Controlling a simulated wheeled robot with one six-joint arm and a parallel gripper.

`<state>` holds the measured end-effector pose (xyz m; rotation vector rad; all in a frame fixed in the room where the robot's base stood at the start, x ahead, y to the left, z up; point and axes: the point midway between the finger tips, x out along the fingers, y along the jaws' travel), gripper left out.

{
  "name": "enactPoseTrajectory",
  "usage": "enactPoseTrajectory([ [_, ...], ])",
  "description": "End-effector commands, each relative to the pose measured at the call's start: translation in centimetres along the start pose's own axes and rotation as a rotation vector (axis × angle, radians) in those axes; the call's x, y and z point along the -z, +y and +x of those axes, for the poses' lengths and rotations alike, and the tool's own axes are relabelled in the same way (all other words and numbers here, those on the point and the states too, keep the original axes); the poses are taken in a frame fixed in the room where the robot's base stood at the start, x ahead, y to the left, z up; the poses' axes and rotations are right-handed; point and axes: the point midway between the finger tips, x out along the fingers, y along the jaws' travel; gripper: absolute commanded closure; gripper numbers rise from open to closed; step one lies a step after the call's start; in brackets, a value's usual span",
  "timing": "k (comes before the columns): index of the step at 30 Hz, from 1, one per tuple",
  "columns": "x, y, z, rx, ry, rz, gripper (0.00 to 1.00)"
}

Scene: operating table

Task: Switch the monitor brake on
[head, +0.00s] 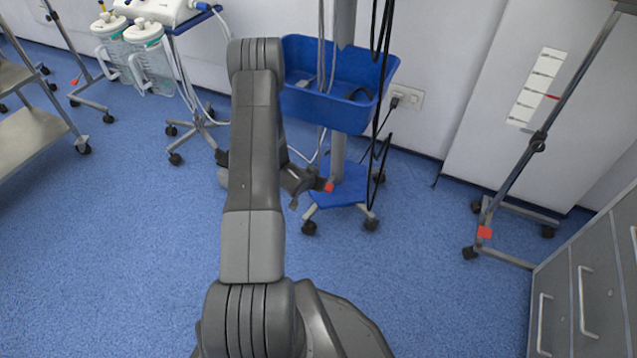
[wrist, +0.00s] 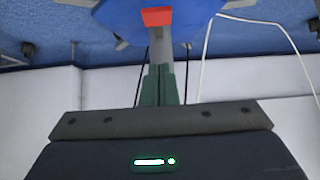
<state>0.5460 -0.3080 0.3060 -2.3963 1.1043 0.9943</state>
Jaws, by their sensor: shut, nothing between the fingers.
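The monitor stand is a grey pole (head: 338,150) on a blue wheeled base (head: 345,193). A small red brake tab (head: 328,187) shows at the left of the base in the head view. In the wrist view the red tab (wrist: 157,17) is near the top edge, against the blue base (wrist: 200,22). My gripper (head: 306,182) is low beside the base, just left of the tab in the head view. In the wrist view its green fingers (wrist: 160,72) are together and empty, pointing towards the tab.
A blue basket (head: 335,85) hangs on the pole above my gripper, with dark cables beside it. Another wheeled stand with a red tab (head: 484,232) is at right, near grey drawers (head: 590,290). A suction stand (head: 190,85) is at left. The blue floor in front is clear.

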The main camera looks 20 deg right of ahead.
Motion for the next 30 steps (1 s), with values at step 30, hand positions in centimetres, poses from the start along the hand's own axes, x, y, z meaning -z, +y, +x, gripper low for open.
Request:
enactPoseTrajectory([
  [30, -2.9, 0.1, 11.0, 0.0, 0.0, 0.0, 1.0],
])
